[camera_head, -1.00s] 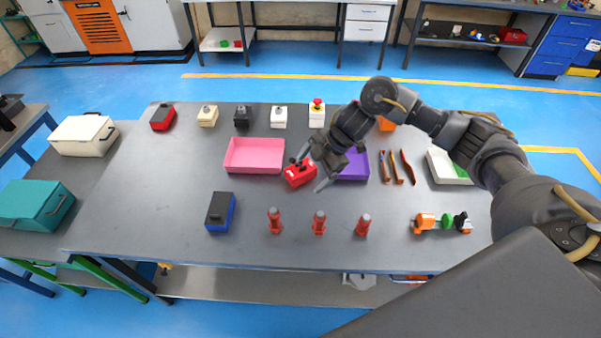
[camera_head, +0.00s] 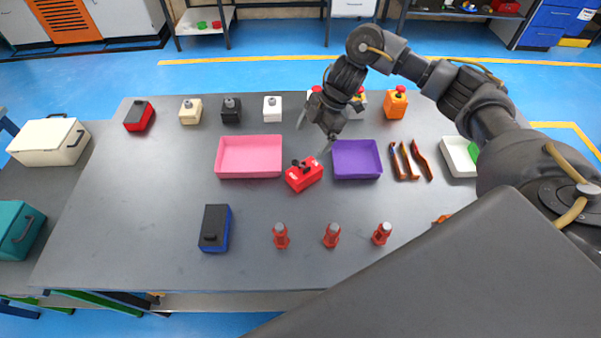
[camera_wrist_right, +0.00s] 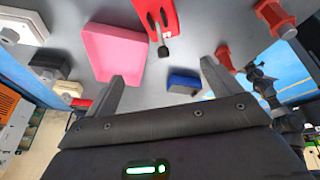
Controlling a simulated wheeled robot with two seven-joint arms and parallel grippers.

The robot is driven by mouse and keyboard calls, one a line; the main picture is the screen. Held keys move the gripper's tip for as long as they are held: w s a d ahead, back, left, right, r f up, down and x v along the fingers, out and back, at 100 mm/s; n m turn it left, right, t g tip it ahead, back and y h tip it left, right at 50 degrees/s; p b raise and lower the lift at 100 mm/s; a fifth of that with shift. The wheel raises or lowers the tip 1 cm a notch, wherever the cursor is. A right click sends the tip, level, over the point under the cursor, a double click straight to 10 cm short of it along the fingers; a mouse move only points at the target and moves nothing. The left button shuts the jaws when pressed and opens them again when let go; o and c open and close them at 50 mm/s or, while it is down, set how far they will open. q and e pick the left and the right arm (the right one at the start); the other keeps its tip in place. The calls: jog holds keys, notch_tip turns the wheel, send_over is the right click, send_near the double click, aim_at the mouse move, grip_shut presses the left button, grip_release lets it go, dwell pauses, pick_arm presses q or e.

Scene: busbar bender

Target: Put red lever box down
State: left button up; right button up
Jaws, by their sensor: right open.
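The red lever box (camera_head: 304,175) sits on the grey table between the pink tray and the purple tray, with its dark levers at its far side. It also shows at the top of the right wrist view (camera_wrist_right: 157,14), beyond the fingertips. My right gripper (camera_head: 315,137) is open and empty, above and behind the box, with its fingers apart and clear of it. The same open fingers show in the right wrist view (camera_wrist_right: 163,75). My left gripper is not in view.
A pink tray (camera_head: 249,174) is left of the box and a purple tray (camera_head: 357,174) right of it. Several red posts (camera_head: 331,236) and a blue-black box (camera_head: 213,230) stand nearer. Control boxes (camera_head: 190,113) line the back. The table's left part is clear.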

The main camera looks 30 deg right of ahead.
jog(key=b, duration=0.4)
send_near(298, 174)
notch_tip(298, 174, up, 2)
jog(key=x, duration=0.1)
jog(key=p+x, duration=0.1)
jog(key=x, duration=0.3)
jog(key=shift+w+d+f, duration=0.1)
jog(key=shift+d+f, duration=0.2)
jog(key=shift+f, duration=0.05)
jog(key=shift+a+f+p, duration=0.15)
jog(key=shift+f+p, duration=0.1)
jog(key=shift+p, duration=0.3)
jog(key=p+x, duration=0.1)
jog(key=x, duration=0.2)
jog(key=shift+f, duration=0.3)
jog(key=shift+a+f+p, duration=0.15)
jog(key=shift+f+p, duration=0.15)
jog(key=shift+f, duration=0.2)
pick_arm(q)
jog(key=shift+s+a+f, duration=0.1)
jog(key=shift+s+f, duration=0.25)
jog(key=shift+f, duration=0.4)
pick_arm(e)
jog(key=shift+r, duration=0.1)
jog(key=c, duration=1.3)
